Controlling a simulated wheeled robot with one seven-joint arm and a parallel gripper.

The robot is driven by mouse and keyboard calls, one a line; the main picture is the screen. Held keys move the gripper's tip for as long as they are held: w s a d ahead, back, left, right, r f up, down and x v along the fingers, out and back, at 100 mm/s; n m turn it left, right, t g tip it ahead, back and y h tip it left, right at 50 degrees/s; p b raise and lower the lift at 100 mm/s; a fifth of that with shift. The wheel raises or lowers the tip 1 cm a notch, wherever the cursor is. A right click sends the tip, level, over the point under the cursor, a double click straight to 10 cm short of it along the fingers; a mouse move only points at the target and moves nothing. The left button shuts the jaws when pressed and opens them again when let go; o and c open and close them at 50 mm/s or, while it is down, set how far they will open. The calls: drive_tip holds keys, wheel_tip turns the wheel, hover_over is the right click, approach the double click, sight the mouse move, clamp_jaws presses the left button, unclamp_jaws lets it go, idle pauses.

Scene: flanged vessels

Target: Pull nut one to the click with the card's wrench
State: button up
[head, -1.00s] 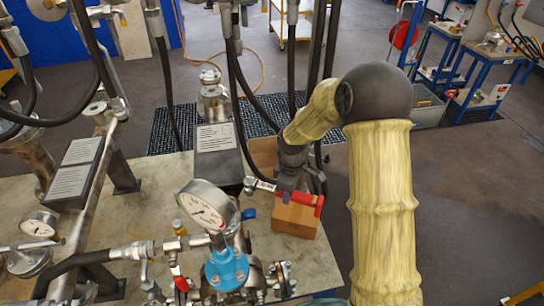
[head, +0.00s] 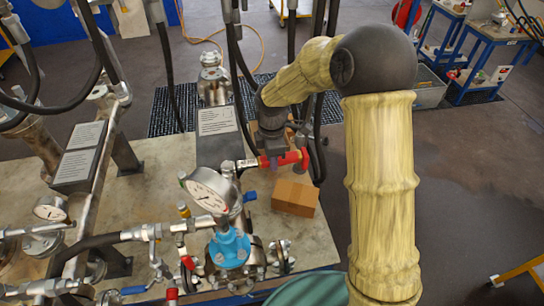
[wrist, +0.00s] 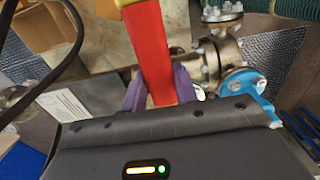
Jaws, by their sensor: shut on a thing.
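My gripper (wrist: 159,88) is shut on the red handle of a wrench (wrist: 150,45), with a purple finger on each side. In the head view the wrench (head: 290,159) is held level above the bench, its metal head pointing left, toward the pressure gauge (head: 209,190). The wrench appears apart from these nuts. Which nut is number one cannot be read. A printed card (head: 215,121) stands behind.
A cardboard box (head: 294,197) sits on the bench (head: 310,238) just below the wrench. Black hoses (head: 243,110) hang close to my gripper. More printed cards (head: 80,155) and piping stand at the left. Bare bench shows around the box.

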wheel_tip(320, 180, down, 4)
drive_tip(key=b, duration=0.2)
drive_tip(key=shift+r+b, duration=0.2)
drive_tip(key=shift+b, duration=0.1)
drive_tip(key=shift+f+b, duration=0.75)
drive_tip(key=shift+f, duration=0.5)
